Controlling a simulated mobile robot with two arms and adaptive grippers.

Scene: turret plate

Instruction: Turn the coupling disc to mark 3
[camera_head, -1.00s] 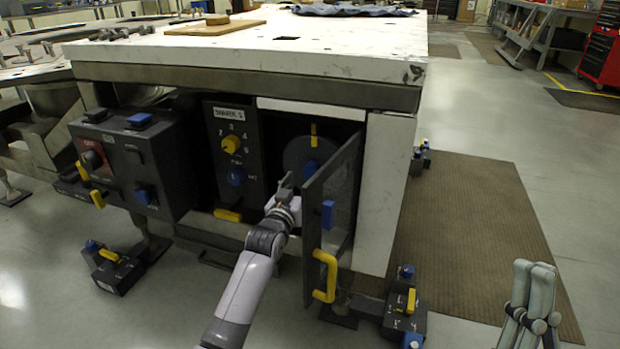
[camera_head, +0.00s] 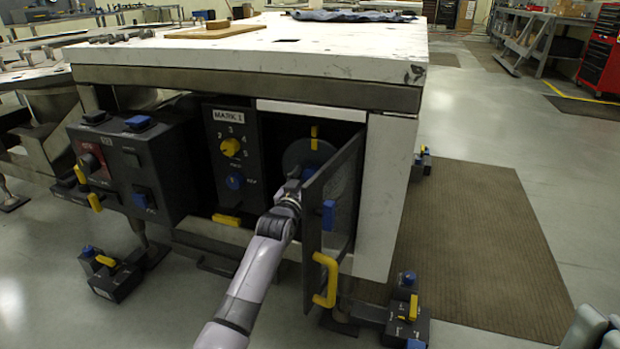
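The coupling disc (camera_head: 296,153) is a dark grey round plate in the recess under the table. A yellow pointer (camera_head: 314,137) stands upright at its top, and a blue part (camera_head: 308,174) shows low on it. The open door (camera_head: 340,185) and my arm hide its lower and right portions. My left gripper (camera_head: 293,187) is in front of the disc's lower left, beside the door's free edge; its fingertips and any contact are unclear. A display on the dial panel (camera_head: 230,114) reads "MARK 1". Pale parts of my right arm (camera_head: 592,328) show at the bottom right corner.
The door has a yellow handle (camera_head: 326,280) and a blue block (camera_head: 328,214). Small pedal boxes stand on the floor. The brown mat (camera_head: 480,245) is clear.

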